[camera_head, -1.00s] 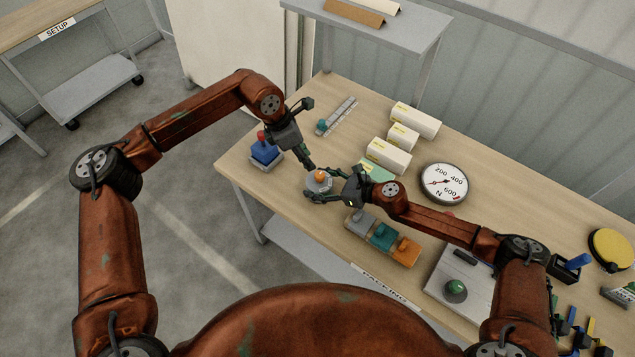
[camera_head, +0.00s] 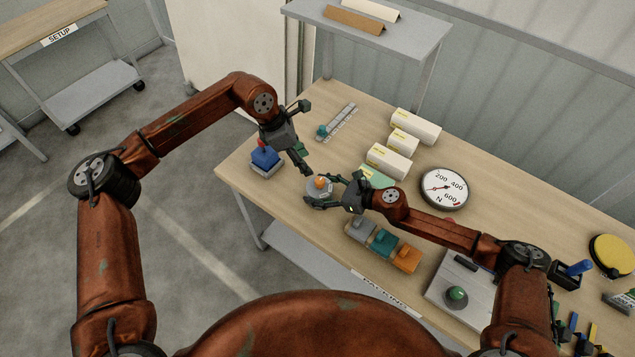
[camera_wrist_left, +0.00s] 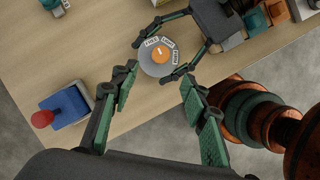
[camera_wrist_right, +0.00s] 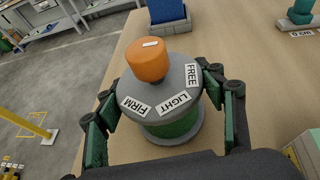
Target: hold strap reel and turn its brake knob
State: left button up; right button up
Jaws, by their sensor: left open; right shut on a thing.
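The strap reel (camera_wrist_right: 178,125) is a grey disc over a green drum, upright on the table, labelled FREE, LIGHT and FIRM. Its orange brake knob (camera_wrist_right: 149,60) stands on top with a small white mark; it also shows in the left wrist view (camera_wrist_left: 160,56). I cannot tell which label the mark faces. My right gripper (camera_wrist_right: 155,98) is shut around the reel, one finger on each side, below the knob. My left gripper (camera_wrist_left: 158,74) is open and empty, above and beside the reel, apart from the knob. In the head view the reel (camera_head: 313,195) is partly hidden by the right fingers.
A blue block with a red knob (camera_head: 264,158) stands left of the reel. White boxes (camera_head: 389,161), a round dial (camera_head: 444,188) and a row of grey, teal and orange blocks (camera_head: 383,241) lie to the right. The table's front-left edge is near the reel.

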aim_at(319, 180)
pick_arm(q)
jog(key=shift+m, duration=0.4)
jog(key=x, duration=1.1)
jog(key=shift+f, duration=0.15)
jog(key=shift+c, duration=0.6)
jog(key=shift+w, duration=0.1)
grip_shut()
